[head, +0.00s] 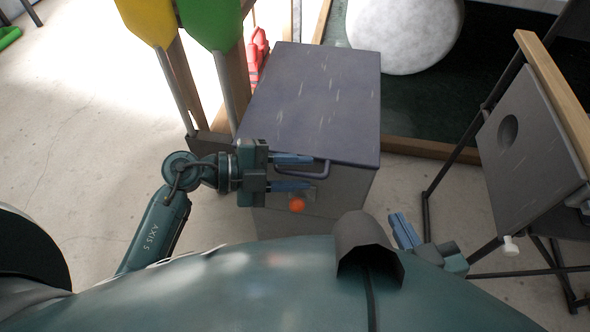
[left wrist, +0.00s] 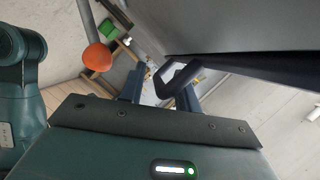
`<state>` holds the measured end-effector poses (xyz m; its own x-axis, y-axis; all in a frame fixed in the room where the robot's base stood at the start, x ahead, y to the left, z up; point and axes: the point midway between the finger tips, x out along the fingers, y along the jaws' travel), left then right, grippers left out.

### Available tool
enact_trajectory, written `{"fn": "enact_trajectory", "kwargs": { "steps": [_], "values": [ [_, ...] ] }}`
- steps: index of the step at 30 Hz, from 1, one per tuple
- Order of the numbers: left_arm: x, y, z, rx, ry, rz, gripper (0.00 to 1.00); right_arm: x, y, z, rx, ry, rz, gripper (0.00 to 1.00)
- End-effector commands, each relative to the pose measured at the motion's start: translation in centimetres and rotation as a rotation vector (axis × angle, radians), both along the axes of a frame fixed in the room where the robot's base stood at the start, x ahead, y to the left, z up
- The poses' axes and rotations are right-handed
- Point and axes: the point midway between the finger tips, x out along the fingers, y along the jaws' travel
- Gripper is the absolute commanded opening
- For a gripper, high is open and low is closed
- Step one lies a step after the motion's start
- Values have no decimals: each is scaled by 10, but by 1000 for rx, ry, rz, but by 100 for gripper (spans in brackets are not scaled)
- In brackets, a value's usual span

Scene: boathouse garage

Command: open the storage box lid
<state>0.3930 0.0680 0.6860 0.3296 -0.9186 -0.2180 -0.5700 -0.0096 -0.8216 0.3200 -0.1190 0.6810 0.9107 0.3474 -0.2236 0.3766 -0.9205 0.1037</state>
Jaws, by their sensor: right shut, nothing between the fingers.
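The storage box (head: 340,190) stands ahead of me, grey, with a dark purple-grey lid (head: 315,105) lying closed on top. A dark loop handle (head: 318,172) sticks out from the lid's front edge; it also shows in the left wrist view (left wrist: 178,78). My left gripper (head: 292,172) is at the box front with its fingers apart, one on each side of the handle's left part. I cannot tell whether a finger touches it. My right gripper (head: 405,232) is shut and empty, low at the right, apart from the box.
An orange knob (head: 297,205) sits just below my left fingers. Yellow (head: 150,20) and green (head: 212,22) paddles stand in a wooden rack left of the box. A folding chair (head: 530,130) stands at the right. A white round buoy (head: 403,30) lies behind.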

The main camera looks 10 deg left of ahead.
Motion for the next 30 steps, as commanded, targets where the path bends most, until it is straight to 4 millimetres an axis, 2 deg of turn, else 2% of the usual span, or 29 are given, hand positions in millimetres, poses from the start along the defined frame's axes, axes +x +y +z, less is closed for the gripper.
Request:
{"fn": "enact_trajectory", "kwargs": {
  "steps": [3,15,30],
  "values": [
    [0,0,0,0,0,0,32,0,0,0,0,0,1,0],
    [0,1,0,1,0,1,0,0,1,-1,0,2,3,0],
    [0,1,1,1,4,1,0,-1,1,0,0,8,4,0]
  ]
}}
